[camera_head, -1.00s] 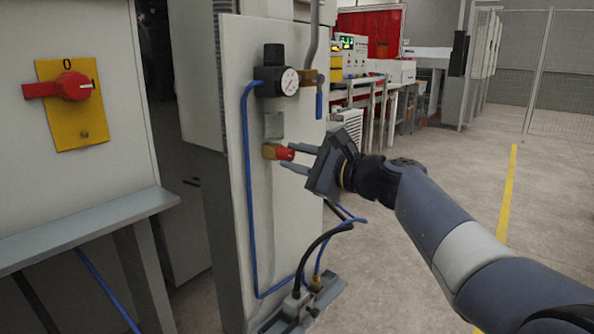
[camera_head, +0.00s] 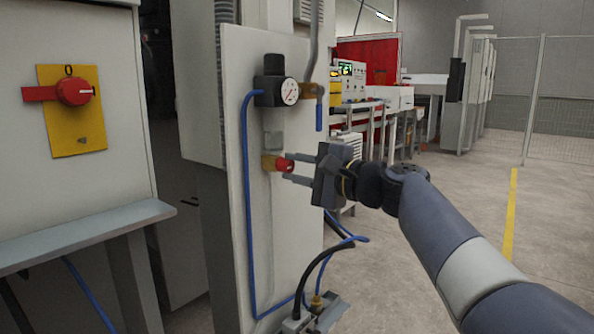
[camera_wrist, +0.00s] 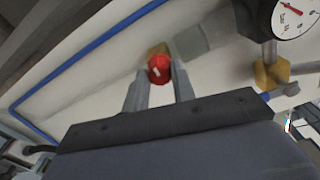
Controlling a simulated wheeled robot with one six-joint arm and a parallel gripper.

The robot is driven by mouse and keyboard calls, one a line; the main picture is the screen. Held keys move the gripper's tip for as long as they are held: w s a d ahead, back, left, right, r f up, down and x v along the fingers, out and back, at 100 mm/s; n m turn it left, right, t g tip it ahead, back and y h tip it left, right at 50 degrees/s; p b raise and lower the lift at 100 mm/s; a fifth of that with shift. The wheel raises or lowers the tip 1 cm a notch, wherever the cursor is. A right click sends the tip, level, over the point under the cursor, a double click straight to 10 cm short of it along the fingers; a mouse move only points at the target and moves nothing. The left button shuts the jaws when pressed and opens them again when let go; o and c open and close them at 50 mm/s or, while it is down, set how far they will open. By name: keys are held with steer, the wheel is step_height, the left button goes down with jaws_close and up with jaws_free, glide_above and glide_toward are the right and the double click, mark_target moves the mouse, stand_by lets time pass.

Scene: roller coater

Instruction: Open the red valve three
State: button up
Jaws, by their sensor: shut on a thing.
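The red valve knob (camera_head: 284,166) sticks out from a brass body on the front of the grey machine panel (camera_head: 285,220), below the pressure gauge. In the wrist view the knob (camera_wrist: 159,69) is round and red with a small white mark on its face. My gripper (camera_head: 289,168) reaches in from the right, with its two fingers at the knob. In the wrist view the fingertips of my gripper (camera_wrist: 159,75) lie on either side of the knob and close on it. The brass body (camera_wrist: 157,50) shows partly behind the knob.
A pressure gauge (camera_head: 290,92) and a blue-handled brass valve (camera_head: 318,108) sit above. A blue hose (camera_head: 249,200) runs down the panel. A red rotary switch (camera_head: 73,91) on a yellow plate is at left. Open floor (camera_head: 480,220) lies to the right.

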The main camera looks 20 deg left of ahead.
steer(key=o, duration=1)
steer(key=p+v, duration=0.1)
steer(key=v, duration=0.9)
steer(key=shift+s+d, duration=0.2)
steer(key=shift+d, duration=0.15)
steer(key=shift+a+f, duration=0.1)
steer(key=b+x, duration=0.1)
steer(key=x, duration=0.8)
steer(key=shift+w+a, duration=0.2)
steer(key=shift+a, duration=0.15)
steer(key=shift+w+a, duration=0.2)
steer(key=shift+a, duration=0.25)
